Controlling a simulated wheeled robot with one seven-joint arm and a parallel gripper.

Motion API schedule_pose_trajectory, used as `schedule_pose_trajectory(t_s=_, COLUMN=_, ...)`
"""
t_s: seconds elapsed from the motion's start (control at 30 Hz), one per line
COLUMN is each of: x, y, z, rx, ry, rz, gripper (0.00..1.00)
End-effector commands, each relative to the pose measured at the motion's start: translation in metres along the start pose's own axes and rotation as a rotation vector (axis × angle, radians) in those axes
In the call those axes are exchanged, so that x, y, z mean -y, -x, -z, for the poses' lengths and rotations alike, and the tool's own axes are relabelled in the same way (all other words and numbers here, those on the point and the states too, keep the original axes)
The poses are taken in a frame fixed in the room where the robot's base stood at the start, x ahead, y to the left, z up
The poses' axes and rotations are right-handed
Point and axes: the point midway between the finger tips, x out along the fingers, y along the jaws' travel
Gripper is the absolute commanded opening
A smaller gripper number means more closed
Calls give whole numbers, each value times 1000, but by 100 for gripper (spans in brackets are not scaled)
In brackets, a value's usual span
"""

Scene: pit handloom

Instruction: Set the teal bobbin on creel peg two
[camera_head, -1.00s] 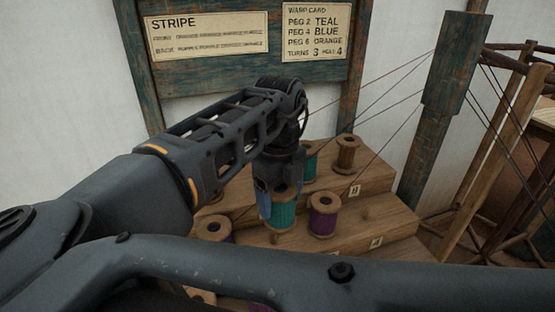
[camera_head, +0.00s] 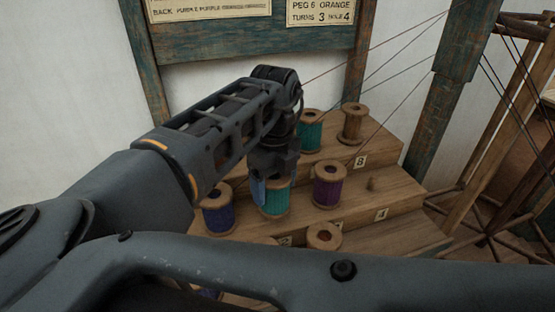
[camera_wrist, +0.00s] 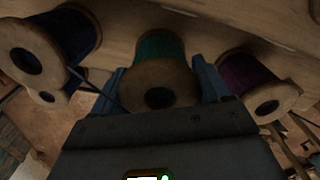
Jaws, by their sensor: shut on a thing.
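The teal bobbin (camera_head: 274,198) is between the fingers of my gripper (camera_head: 272,186), which is shut on it. It is upright at the middle step of the creel (camera_head: 396,198), between a blue bobbin (camera_head: 218,213) and a purple bobbin (camera_head: 328,190). In the wrist view, the teal bobbin (camera_wrist: 160,76) shows between the blue fingers of my gripper (camera_wrist: 166,84). I cannot tell whether its base touches the step, or whether a peg is inside it. A number card (camera_head: 286,241) below it is partly hidden by my arm.
A second teal bobbin (camera_head: 311,132) and a bare wooden spool (camera_head: 352,124) stand on the upper step. An empty peg (camera_head: 371,184) is right of the purple bobbin, above card 4 (camera_head: 381,214). Another spool (camera_head: 324,238) stands lower down. Threads run up to the right post (camera_head: 440,110).

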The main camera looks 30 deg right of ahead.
Motion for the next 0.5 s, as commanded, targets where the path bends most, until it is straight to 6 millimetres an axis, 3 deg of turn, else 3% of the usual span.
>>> schedule_pose_trajectory(t_s=0.43, x=2, y=-6, z=1, rx=0, ry=-6, rz=-1, gripper=32)
schedule_pose_trajectory(t_s=0.47, x=2, y=-6, z=1, rx=0, ry=-6, rz=-1, gripper=78)
schedule_pose_trajectory(t_s=0.5, x=3, y=-6, z=1, rx=-1, ry=-6, rz=-1, gripper=82)
